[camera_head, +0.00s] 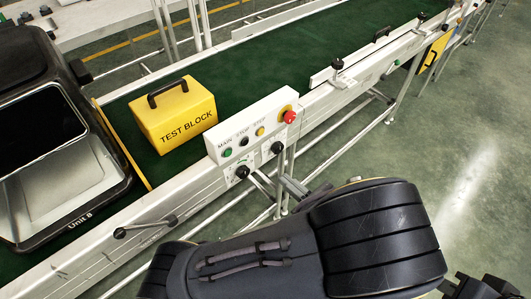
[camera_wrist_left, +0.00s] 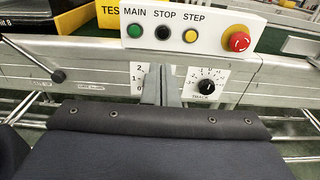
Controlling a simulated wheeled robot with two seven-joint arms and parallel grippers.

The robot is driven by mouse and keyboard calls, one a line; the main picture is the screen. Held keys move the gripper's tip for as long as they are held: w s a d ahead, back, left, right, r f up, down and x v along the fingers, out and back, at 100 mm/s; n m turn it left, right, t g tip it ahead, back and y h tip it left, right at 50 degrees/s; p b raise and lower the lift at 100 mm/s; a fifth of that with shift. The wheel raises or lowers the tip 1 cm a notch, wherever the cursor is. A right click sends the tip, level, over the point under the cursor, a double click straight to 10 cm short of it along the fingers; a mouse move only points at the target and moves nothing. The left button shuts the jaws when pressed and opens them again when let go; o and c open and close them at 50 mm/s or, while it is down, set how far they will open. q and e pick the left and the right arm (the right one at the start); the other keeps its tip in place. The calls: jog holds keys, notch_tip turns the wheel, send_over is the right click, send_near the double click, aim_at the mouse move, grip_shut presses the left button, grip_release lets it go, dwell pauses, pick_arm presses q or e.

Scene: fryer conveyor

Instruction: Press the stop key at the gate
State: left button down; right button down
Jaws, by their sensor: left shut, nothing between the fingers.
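The control box (camera_head: 253,128) on the conveyor's side rail carries the labels MAIN, STOP and STEP. The black stop key (camera_head: 243,141) sits between the green main key (camera_head: 228,152) and the yellow step key (camera_head: 260,131). In the left wrist view the stop key (camera_wrist_left: 163,32) is fully visible, above the fingertips. My left gripper (camera_head: 284,181) is shut and empty, in front of the rail and below the box.
A red mushroom button (camera_head: 289,115) sits at the box's right end. A yellow TEST BLOCK (camera_head: 174,115) stands on the green belt (camera_head: 290,48), beside a yellow upright plate (camera_head: 122,146). A lever (camera_head: 145,226) sticks out of the rail.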

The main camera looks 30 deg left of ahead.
aim_at(246, 142)
pick_arm(q)
jog(key=shift+w+d, duration=0.1)
jog(key=shift+d, duration=0.1)
jog(key=x, duration=1.4)
jog(key=shift+d+r+b, duration=0.1)
jog(key=shift+b, duration=0.25)
jog(key=shift+w+a, duration=0.1)
jog(key=shift+a, duration=0.1)
